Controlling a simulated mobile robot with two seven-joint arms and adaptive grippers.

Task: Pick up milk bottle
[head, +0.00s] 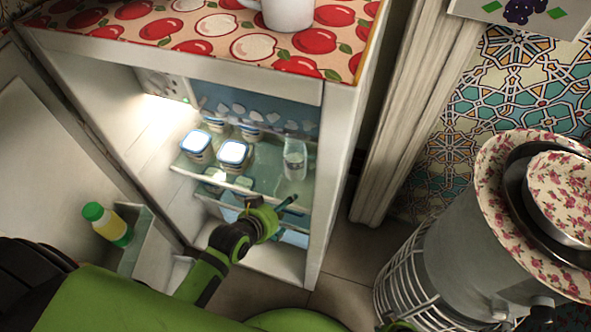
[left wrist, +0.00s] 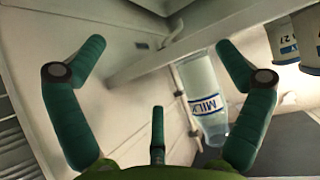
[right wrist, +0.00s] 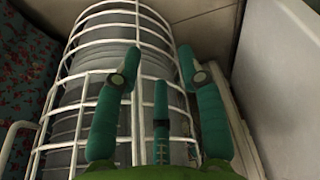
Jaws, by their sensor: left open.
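The milk bottle (head: 295,160), clear glass with white contents, stands on the fridge's glass shelf (head: 268,181), right of the white tubs. My left gripper (head: 284,208) is in front of the fridge, lower than the bottle. In the left wrist view the bottle (left wrist: 205,90), with a blue MILK label, shows beyond the fingers, nearer the right finger, which overlaps its edge. The left gripper (left wrist: 163,58) is open and nothing is between its fingers. My right gripper (right wrist: 158,70) is open and empty in front of a white wire cage (right wrist: 135,20).
White tubs with blue lids (head: 233,152) stand left of the bottle. The open fridge door holds a green-capped bottle (head: 108,224). The fridge's right side wall (head: 335,165) is close to the milk bottle. Stacked floral dishes (head: 565,195) are at the right.

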